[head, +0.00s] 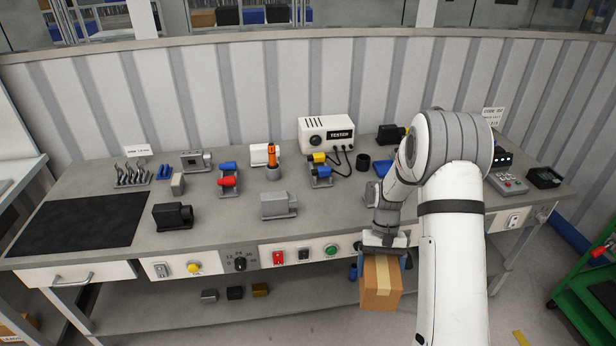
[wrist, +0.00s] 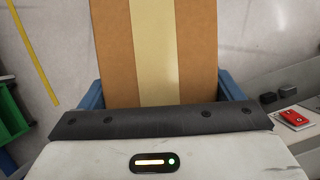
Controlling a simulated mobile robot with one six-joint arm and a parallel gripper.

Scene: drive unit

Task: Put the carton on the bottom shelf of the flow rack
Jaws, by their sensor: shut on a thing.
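The carton (head: 382,287) is a brown cardboard box with a pale tape strip down its middle. My gripper (head: 381,265) is shut on it and holds it in the air in front of the workbench's front edge. In the wrist view the carton (wrist: 155,50) fills the upper middle, with the blue fingers of my gripper (wrist: 160,92) on its left and right sides. The carton's far end lies beyond the top of the wrist view. I cannot make out the flow rack for certain in either view.
The workbench (head: 240,230) carries a tester box (head: 326,134), a black mat (head: 78,222) and several small parts. Its lower shelf (head: 180,316) holds a few small blocks. A green frame (head: 590,300) stands at the right edge, with open floor (head: 525,262) between it and the bench.

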